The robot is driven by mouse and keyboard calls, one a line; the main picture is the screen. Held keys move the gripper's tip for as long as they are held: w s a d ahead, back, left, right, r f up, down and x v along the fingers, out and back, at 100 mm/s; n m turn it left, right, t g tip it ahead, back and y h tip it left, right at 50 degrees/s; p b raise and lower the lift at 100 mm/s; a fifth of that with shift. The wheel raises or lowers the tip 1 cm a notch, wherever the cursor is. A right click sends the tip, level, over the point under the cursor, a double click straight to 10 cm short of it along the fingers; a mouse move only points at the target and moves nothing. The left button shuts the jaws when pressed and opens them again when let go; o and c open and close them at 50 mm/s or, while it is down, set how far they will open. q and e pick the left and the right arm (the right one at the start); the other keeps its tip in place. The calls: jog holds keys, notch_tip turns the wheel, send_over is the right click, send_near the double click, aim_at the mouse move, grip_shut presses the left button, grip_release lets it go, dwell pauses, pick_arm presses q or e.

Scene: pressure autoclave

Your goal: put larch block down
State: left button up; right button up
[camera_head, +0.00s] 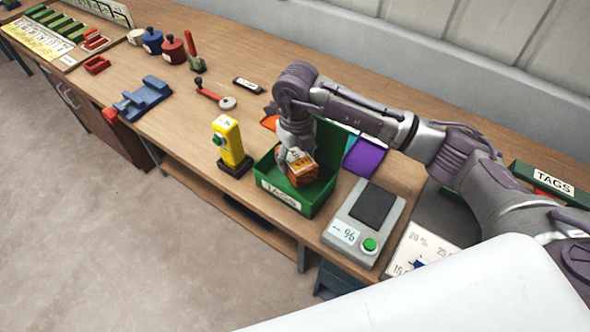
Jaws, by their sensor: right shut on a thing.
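My right gripper (294,150) points down and is shut on an orange-brown wooden block (299,170) with a pale label on top. The block is tilted and is at the mouth of a green open box (318,203) with a label on its front. I cannot tell whether the block touches the box floor or hangs above it. The gripper's fingertips are partly hidden by the block. My left gripper is not in view.
A grey meter (343,236) with a dark pad and green button stands right of the box. A yellow post device (230,143) stands left. Purple and orange pieces lie behind. Another green box (541,182) is far right. Bench (190,126) is clear between the blue fixture and yellow device.

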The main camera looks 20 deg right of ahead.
notch_tip(320, 180, down, 3)
jog(key=shift+a+r, duration=0.1)
jog(key=shift+r, duration=0.1)
notch_tip(320, 180, down, 4)
jog(key=shift+r+p, duration=0.25)
jog(key=shift+p, duration=0.35)
jog(key=shift+f, duration=0.25)
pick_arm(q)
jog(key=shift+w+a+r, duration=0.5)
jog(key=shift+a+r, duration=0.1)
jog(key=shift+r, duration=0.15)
pick_arm(e)
jog(key=shift+f, duration=0.2)
jog(key=o, duration=1)
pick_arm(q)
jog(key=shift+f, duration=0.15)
pick_arm(e)
jog(key=shift+r, duration=0.15)
